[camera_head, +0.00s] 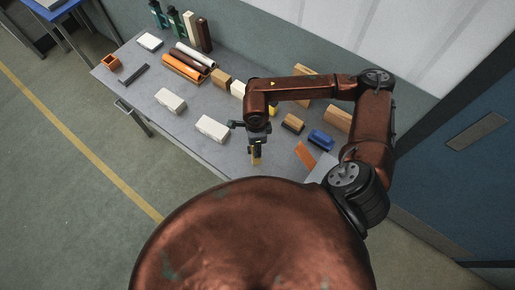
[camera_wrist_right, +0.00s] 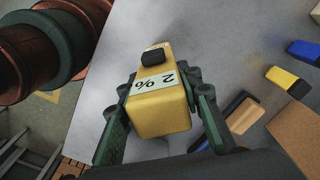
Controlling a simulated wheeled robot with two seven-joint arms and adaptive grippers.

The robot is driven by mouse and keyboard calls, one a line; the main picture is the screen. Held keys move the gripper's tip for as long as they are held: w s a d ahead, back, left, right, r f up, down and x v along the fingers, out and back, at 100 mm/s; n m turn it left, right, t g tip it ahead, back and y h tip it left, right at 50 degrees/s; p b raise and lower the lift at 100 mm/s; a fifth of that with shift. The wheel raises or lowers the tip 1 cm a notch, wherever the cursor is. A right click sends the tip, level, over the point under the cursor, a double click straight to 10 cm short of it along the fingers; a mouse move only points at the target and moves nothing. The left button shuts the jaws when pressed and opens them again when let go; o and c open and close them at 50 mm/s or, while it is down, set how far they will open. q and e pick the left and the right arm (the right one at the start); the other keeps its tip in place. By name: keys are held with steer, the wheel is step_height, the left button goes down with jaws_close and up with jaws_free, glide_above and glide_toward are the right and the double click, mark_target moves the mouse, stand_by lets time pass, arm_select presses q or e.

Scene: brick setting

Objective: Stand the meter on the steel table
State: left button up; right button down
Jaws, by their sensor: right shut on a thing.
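The meter (camera_wrist_right: 158,98) is a yellow box with a pale label reading "2 %" and a black knob at one end. It sits between the two green-edged fingers of my right gripper (camera_head: 256,150), which is shut on it. In the head view only a small tan-yellow bit of the meter (camera_head: 256,160) shows below the fingers. It is over the front part of the grey steel table (camera_head: 190,122). I cannot tell whether it touches the tabletop. My left gripper is not in view.
White blocks (camera_head: 211,128) lie left of my right gripper. A blue-topped brush-like item (camera_head: 321,139), a brown one (camera_head: 293,123) and an orange-brown piece (camera_head: 305,155) lie to its right. Tubes (camera_head: 184,68) and bottles (camera_head: 160,15) are farther back.

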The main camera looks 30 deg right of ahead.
steer(key=f, duration=0.1)
steer(key=f+p, duration=0.1)
steer(key=f, duration=0.1)
steer(key=shift+w+d+f, duration=0.1)
steer(key=shift+d+f, duration=0.2)
steer(key=shift+d, duration=0.05)
steer(key=shift+f, duration=0.3)
steer(key=c, duration=1.4)
jaws_free()
